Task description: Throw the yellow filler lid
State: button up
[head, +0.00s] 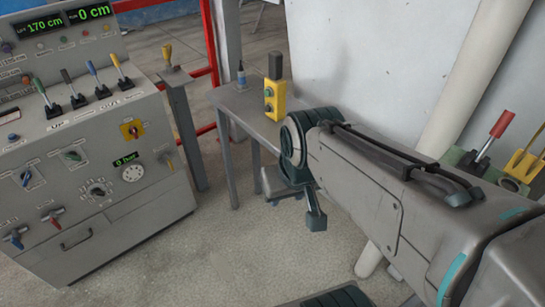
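In the head view, a yellow flap-like part (526,160) stands tilted at the far right edge, cut off by the frame. It looks like the yellow filler lid, beside a dark round opening (510,184) on a greenish housing. My arm crosses the right half of the view, in front of and below that housing. The dark end parts of my arm, where my gripper (316,218) seems to be, point down left of the middle of the arm, well away from the yellow part. Its fingers are not clear enough to tell open from shut.
A red-handled lever (494,135) stands just left of the yellow part. A grey control console (110,225) with several levers fills the left. A grey table (236,101) bears a yellow button box (274,100). A pale pipe (462,95) slants behind my arm. Floor between is clear.

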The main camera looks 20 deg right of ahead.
aim_at(523, 166)
jog(key=z, duration=2.35)
